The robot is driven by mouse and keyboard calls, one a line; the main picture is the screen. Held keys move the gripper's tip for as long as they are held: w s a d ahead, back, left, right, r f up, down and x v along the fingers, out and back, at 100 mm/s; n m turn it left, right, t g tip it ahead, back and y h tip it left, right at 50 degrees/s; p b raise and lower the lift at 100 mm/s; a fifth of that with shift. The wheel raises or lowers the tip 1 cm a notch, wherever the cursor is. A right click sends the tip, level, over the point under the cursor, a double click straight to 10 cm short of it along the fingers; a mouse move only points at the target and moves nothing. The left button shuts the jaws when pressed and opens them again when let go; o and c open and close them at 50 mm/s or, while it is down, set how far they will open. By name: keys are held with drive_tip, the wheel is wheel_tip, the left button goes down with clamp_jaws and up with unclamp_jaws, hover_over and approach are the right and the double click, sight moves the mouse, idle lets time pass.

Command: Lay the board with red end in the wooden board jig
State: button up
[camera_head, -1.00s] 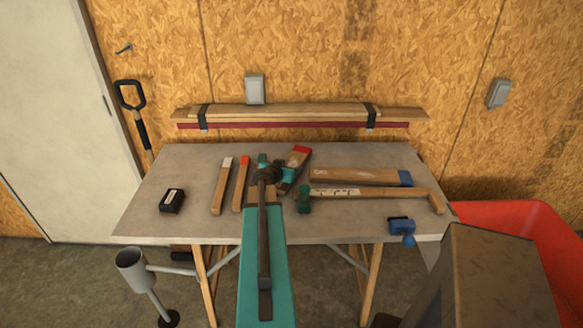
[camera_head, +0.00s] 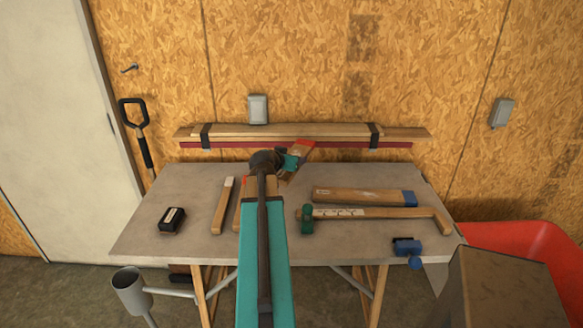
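My gripper (camera_head: 292,161), with teal fingers, is above the back edge of the workbench and partly hidden by my arm. The wooden board jig (camera_head: 385,213) appears to be the long labelled wooden piece with a short bent right end, on the right half of the bench. A board with a blue end (camera_head: 355,195) lies just behind that piece.
Strapped planks (camera_head: 290,130) run along the wall.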

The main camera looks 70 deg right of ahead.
drive_tip(key=shift+r, duration=0.5)
drive_tip(key=shift+w, duration=0.1)
idle(0.5)
drive_tip(key=w+a+r+n+t+y, duration=0.1)
drive_tip(key=w+a+r+n+t, duration=0.1)
drive_tip(key=w+a, duration=0.95)
drive_tip(key=w+a+r+n+t, duration=0.1)
drive_tip(key=w+a+n+t, duration=0.2)
drive_tip(key=w+a, duration=0.8)
drive_tip(key=w+a+r+n+t+y, duration=0.15)
drive_tip(key=w+a, duration=0.45)
drive_tip(key=w, duration=0.9)
drive_tip(key=w+a+r+n+t+y, duration=0.15)
drive_tip(key=w+a, duration=0.25)
drive_tip(key=a, duration=0.4)
drive_tip(key=w+a+n+t+y, duration=0.1)
drive_tip(key=w+a+n+t, duration=0.15)
drive_tip(key=a, duration=0.55)
drive_tip(key=w+a+r+n+t+y, duration=0.1)
drive_tip(key=w+a, duration=0.3)
drive_tip(key=a, duration=0.3)
drive_tip(key=w+a+r+n+t+y, duration=0.1)
drive_tip(key=a+n+y, duration=0.5)
drive_tip(key=a, duration=1.7)
drive_tip(key=shift+w+a+r+n+y, duration=0.25)
drive_tip(key=shift+w+r+n+y, duration=0.15)
drive_tip(key=shift+r, duration=0.2)
